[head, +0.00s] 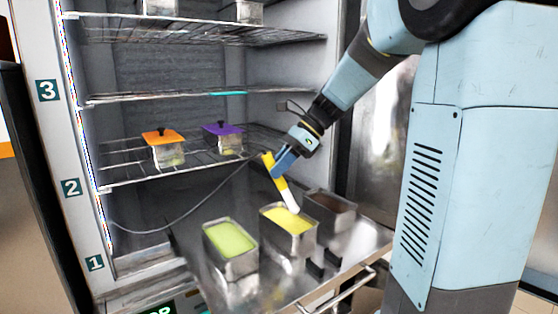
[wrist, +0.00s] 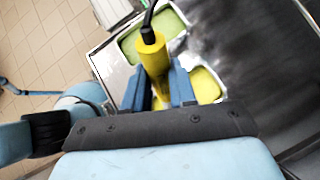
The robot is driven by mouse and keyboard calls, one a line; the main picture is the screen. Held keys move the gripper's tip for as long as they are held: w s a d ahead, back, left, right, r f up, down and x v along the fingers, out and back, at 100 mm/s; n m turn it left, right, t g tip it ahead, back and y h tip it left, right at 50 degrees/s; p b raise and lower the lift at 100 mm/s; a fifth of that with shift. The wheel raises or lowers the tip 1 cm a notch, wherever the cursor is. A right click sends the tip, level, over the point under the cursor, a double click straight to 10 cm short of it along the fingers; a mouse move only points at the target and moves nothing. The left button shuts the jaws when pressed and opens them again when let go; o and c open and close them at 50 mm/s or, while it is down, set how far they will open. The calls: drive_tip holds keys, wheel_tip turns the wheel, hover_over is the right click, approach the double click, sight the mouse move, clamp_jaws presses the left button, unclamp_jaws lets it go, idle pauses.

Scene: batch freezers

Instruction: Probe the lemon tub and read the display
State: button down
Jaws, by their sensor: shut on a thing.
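The probe (head: 277,180) has a yellow handle and a white lower end, and a thin dark cable trails from it to the left. My gripper (head: 284,161) is shut on the yellow handle, which also shows between the fingers in the wrist view (wrist: 152,52). The tub with yellow contents, the lemon tub (head: 287,222), is the middle metal tub on the pulled-out drawer. The probe's white tip is at this tub's back right part; I cannot tell whether it touches the yellow surface. A dark display (head: 160,310) with green letters is cut off at the bottom edge.
A green-filled tub (head: 231,243) stands left of the lemon tub and a brown-filled tub (head: 331,210) right of it. Shelf 2 (head: 120,183) holds an orange-lidded tub (head: 164,142) and a purple-lidded tub (head: 223,138). The drawer handle (head: 340,291) is at the front.

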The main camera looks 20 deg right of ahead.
wheel_tip(320, 180, down, 8)
idle(1.0)
idle(1.4)
drive_tip(key=shift+r, duration=5.05)
